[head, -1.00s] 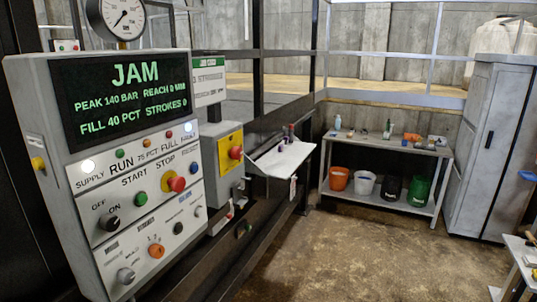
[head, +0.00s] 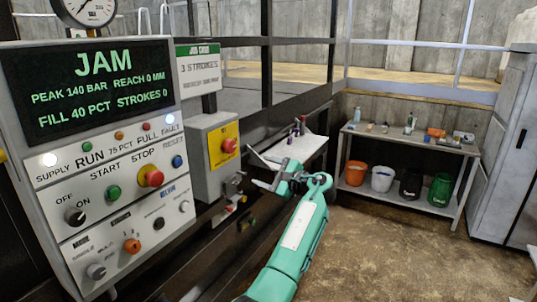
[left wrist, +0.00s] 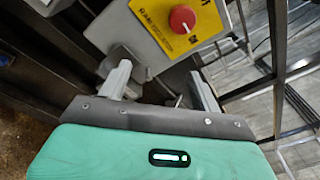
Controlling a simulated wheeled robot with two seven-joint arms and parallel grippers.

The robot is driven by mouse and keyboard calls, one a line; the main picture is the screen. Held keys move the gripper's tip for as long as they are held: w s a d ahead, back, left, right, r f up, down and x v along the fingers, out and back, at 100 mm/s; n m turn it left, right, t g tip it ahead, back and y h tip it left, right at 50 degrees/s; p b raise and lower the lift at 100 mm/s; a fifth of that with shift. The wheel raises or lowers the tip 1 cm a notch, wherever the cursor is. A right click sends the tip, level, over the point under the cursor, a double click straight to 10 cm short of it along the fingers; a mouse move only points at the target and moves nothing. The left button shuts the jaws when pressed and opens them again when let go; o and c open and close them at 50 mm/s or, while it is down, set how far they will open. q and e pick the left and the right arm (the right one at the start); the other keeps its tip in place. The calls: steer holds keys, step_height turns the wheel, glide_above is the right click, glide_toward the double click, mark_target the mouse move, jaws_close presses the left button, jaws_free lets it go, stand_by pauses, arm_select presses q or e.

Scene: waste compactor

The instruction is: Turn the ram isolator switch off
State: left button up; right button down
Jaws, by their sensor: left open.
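The ram isolator switch is a red knob (head: 229,146) on a yellow plate (head: 218,158), on the front of a grey box right of the control panel. In the left wrist view the red knob (left wrist: 183,18) is near the top, beyond the fingers, and part of the plate's lettering shows. My left gripper (head: 257,168) is open and empty, to the right of the switch box and slightly lower. In the left wrist view its two fingers (left wrist: 160,85) are spread apart and do not touch the knob. My right gripper is not in view.
The control panel (head: 90,160) stands left, its screen reading JAM. A small white shelf (head: 305,148) is behind my gripper. A bench (head: 405,140) with buckets and a grey cabinet (head: 505,150) stand right. The floor between is clear.

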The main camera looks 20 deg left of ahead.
mark_target(233, 148)
arm_select(q)
step_height(233, 148, up, 5)
steer(key=g, duration=0.1)
steer(key=shift+n+y, duration=0.3)
steer(key=shift+y, duration=0.1)
steer(key=a+p, duration=0.2)
steer(key=a, duration=0.1)
steer(key=w+a+p, duration=0.1)
steer(key=a+p, duration=0.1)
steer(key=a, duration=0.2)
steer(key=w+a+p, duration=0.1)
steer(key=a+p, duration=0.1)
steer(key=a, duration=0.2)
steer(key=shift+r, duration=0.1)
steer(key=shift+w+a, duration=0.1)
steer(key=shift+a, duration=0.55)
